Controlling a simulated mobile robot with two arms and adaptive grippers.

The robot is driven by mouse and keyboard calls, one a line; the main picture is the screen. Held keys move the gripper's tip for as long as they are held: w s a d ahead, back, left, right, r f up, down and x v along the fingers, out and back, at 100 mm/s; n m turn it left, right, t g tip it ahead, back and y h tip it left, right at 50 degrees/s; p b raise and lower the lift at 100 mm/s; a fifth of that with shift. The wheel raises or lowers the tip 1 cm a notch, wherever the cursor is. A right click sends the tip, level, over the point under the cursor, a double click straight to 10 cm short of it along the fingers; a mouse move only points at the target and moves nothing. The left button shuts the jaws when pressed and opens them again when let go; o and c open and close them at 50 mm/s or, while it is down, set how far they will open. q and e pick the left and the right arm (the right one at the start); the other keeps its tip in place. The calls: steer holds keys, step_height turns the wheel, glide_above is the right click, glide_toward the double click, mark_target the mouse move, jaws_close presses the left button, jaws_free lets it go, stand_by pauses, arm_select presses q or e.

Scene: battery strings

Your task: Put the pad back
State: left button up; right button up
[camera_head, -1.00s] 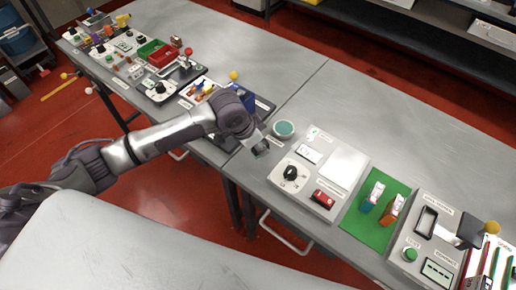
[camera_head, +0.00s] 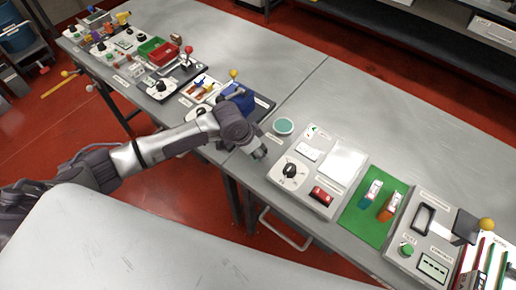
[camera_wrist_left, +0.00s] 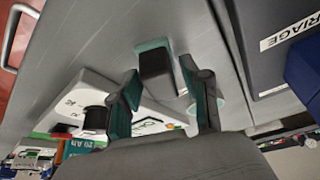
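A round teal-topped pad (camera_head: 283,126) with a pale rim lies on the grey table, left of the panel with the black knob. I cannot tell for certain that it is the task's pad. My left gripper (camera_head: 258,151) is just below and left of it in the head view, near the table's front edge. A pale teal round edge (camera_wrist_left: 222,112) shows partly behind the right finger. My right gripper is out of view.
The knob panel (camera_head: 313,190) stands close right of the gripper, followed by a green mat (camera_head: 363,230) with two small upright items and another panel (camera_head: 420,262). Several trays and devices crowd the left table. The table behind the panels is clear.

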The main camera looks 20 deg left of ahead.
arm_select(q)
steer(key=shift+r, duration=0.15)
steer(key=b+v, duration=0.1)
steer(key=v, duration=1.1)
